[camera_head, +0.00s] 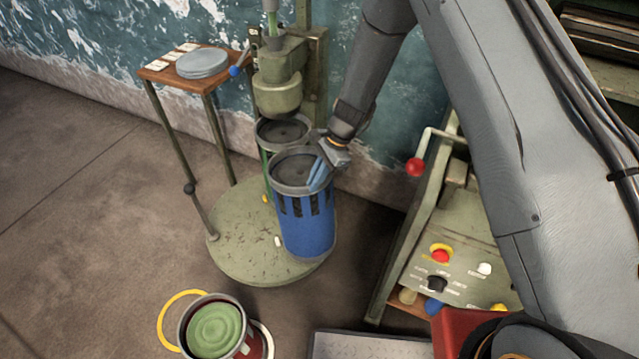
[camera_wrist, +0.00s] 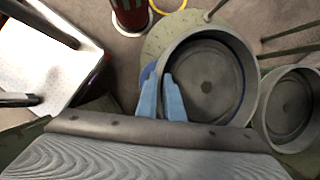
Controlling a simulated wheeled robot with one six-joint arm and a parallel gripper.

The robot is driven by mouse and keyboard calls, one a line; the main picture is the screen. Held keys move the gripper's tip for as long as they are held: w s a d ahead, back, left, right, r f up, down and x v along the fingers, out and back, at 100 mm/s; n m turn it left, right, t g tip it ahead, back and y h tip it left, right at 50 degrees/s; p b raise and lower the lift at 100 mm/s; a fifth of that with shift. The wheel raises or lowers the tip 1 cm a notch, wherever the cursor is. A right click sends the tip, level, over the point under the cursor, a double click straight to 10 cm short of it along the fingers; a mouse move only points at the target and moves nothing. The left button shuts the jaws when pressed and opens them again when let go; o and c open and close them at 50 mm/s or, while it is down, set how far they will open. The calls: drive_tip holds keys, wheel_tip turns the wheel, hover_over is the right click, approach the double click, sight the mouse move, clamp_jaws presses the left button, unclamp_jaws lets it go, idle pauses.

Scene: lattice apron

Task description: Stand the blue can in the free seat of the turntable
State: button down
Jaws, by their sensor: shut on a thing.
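The blue can (camera_head: 308,232) is upright, with a grey rim, dark slots and a dark recessed top. My gripper (camera_head: 318,176) is shut on its right rim in the head view. In the wrist view the blue fingertips (camera_wrist: 163,97) pinch the rim of the can (camera_wrist: 250,85). The round green turntable (camera_head: 235,245) lies below and behind the can, which covers its right part. I cannot tell whether the can's bottom touches it. A second grey-rimmed round vessel (camera_head: 282,131) stands behind the can, partly hidden; it also shows in the wrist view (camera_wrist: 290,108). The free seat is not clearly visible.
A green press head (camera_head: 278,88) hangs over the rear vessel. A small table (camera_head: 155,72) with grey discs stands left. A control panel (camera_head: 440,262) with a red-knobbed lever (camera_head: 416,167) is right. A pot of green liquid (camera_head: 214,331) stands in front. Floor at left is clear.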

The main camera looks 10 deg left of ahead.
sight(304, 182)
drive_tip(key=shift+t+y, duration=0.4)
drive_tip(key=shift+t, duration=0.1)
drive_tip(key=shift+w+a+r+b, duration=0.3)
drive_tip(key=shift+w+a, duration=0.15)
drive_tip(key=shift+w, duration=0.25)
drive_tip(key=shift+w+a+r+b, duration=0.15)
drive_tip(key=shift+w+a+b, duration=0.25)
drive_tip(key=shift+w, duration=0.3)
drive_tip(key=shift+w+a+r+b, duration=0.25)
drive_tip(key=shift+w+a, duration=0.2)
drive_tip(key=shift+w, duration=0.25)
drive_tip(key=shift+s+d+f+n+t+b, duration=0.15)
drive_tip(key=shift+s+d+f+b, duration=0.2)
drive_tip(key=shift+s, duration=0.2)
drive_tip(key=shift+s+d+f+n+t+b, duration=0.2)
drive_tip(key=shift+s+d, duration=0.1)
drive_tip(key=shift+s, duration=0.2)
idle(0.7)
drive_tip(key=shift+w+a+f+t+y+b, duration=0.15)
drive_tip(key=shift+w+f+t+y+b, duration=0.2)
drive_tip(key=shift+b, duration=0.9)
drive_tip(key=shift+w+a+f+t+y+b, duration=0.15)
drive_tip(key=shift+w+f+y+b, duration=0.2)
drive_tip(key=shift+b, duration=0.85)
drive_tip(key=shift+s+f+b, duration=0.2)
drive_tip(key=shift+b, duration=0.5)
idle(0.5)
